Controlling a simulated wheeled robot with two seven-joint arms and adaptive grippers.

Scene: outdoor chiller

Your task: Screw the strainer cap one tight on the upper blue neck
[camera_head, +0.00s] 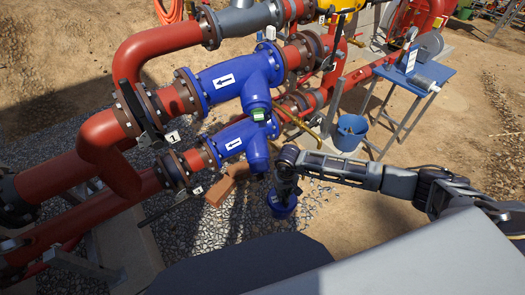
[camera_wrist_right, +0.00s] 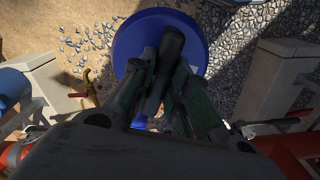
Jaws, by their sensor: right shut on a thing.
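The blue strainer cap one (camera_head: 282,209) hangs below my right gripper (camera_head: 284,192), low over the gravel and apart from the pipes. In the right wrist view the cap is a wide blue disc (camera_wrist_right: 124,45), and the gripper's fingers (camera_wrist_right: 163,85) are closed on a dark grip at its middle. The upper blue neck (camera_head: 257,100) slants down from the upper blue strainer body (camera_head: 222,80), with a green and white mark near its lower end. The cap is below it and slightly right. A lower blue neck (camera_head: 257,158) lies between them. My left gripper is out of view.
Red pipes (camera_head: 160,43) with dark flanges fill the left and top. A blue bucket (camera_head: 349,133) and a blue table (camera_head: 412,77) stand to the right.

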